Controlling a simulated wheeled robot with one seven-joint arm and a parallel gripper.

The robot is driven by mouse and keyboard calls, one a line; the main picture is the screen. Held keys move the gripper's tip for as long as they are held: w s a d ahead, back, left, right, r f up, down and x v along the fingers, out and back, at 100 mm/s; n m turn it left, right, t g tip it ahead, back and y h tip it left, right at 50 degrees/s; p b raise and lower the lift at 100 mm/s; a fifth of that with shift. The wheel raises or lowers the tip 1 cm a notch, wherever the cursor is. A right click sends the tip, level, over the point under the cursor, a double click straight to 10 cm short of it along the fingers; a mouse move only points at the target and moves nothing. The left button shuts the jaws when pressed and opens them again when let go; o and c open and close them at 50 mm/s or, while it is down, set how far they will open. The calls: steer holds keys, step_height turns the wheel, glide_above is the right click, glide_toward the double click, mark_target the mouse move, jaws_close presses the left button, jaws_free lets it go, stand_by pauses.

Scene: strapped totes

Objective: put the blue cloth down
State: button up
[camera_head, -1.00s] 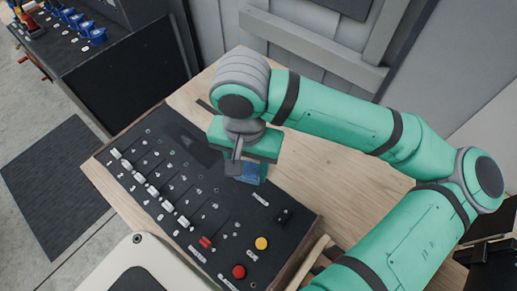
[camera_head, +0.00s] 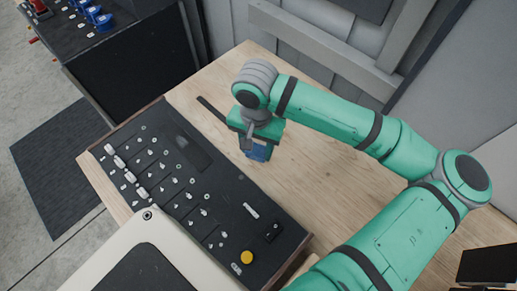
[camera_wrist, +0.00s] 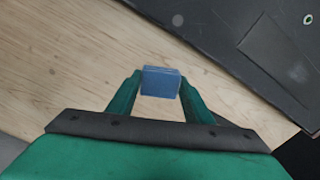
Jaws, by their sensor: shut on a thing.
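The blue cloth (camera_wrist: 161,82) is a small folded block between the two fingertips of my gripper (camera_wrist: 160,88) in the wrist view. My gripper is shut on it. In the head view the blue cloth (camera_head: 259,152) hangs below my gripper (camera_head: 254,146), partly hidden by it. Both are over the wooden table (camera_head: 320,185), just beyond the right edge of the black control panel. I cannot tell whether the cloth touches the wood.
The black control panel (camera_head: 200,165) with several levers and a yellow button (camera_head: 247,257) lies to the left. Bare wood is free to the right. A grey wall (camera_head: 320,60) stands behind. A pale-edged box (camera_head: 150,265) is at the front left.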

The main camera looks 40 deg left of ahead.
mark_target(257, 151)
steer(key=shift+d+f, duration=0.1)
steer(key=shift+f, duration=0.65)
steer(key=shift+s+f, duration=0.15)
steer(key=shift+f, duration=0.35)
steer(key=shift+f, duration=0.1)
steer(key=o, duration=1.1)
step_height(257, 151, up, 12)
